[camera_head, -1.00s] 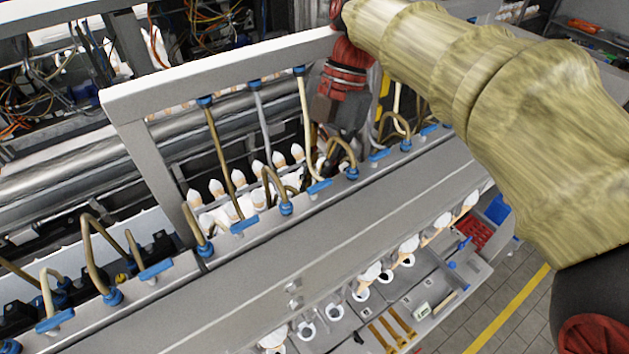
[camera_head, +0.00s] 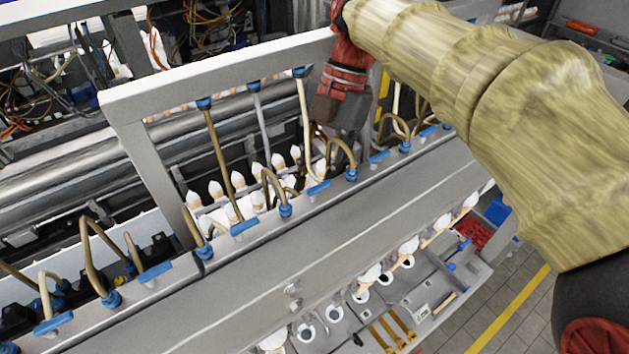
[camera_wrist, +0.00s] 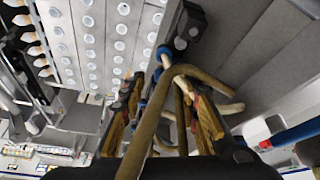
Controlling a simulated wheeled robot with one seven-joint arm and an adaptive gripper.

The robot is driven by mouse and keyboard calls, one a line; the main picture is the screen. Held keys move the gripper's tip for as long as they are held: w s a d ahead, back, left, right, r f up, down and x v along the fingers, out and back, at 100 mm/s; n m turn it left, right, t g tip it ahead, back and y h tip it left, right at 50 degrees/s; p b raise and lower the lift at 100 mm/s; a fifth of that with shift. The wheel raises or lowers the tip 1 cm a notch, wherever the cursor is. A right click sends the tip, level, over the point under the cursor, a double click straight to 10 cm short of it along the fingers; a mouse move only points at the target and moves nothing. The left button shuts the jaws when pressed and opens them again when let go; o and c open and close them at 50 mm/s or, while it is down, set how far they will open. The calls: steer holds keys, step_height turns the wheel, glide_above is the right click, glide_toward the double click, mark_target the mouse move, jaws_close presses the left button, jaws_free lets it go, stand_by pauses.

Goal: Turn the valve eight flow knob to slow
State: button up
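Blue flow knobs stand in a row along the grey rail (camera_head: 330,222); examples are a left one (camera_head: 155,270), a middle one (camera_head: 244,226), one near my gripper (camera_head: 319,187) and one right of it (camera_head: 379,155). No valve numbers are readable, so I cannot tell which is valve eight. My gripper (camera_head: 328,142) is behind the rail, beside a bent tan tube (camera_head: 342,146); its fingertips are partly hidden there. In the wrist view, my gripper (camera_wrist: 165,85) has its two tan-padded fingers apart. A brown bent tube (camera_wrist: 152,120) crosses in front of them.
A grey upright frame (camera_head: 215,75) and several hoses crowd the space around my gripper. White cones (camera_head: 255,172) line up behind the rail. Below the front face, a tray (camera_head: 400,300) holds cups and tools. The grey floor (camera_head: 530,315) is open at the lower right.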

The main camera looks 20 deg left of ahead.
steer(key=v, duration=1.1)
steer(key=shift+w+r, duration=0.2)
steer(key=shift+r, duration=0.15)
steer(key=shift+r, duration=0.1)
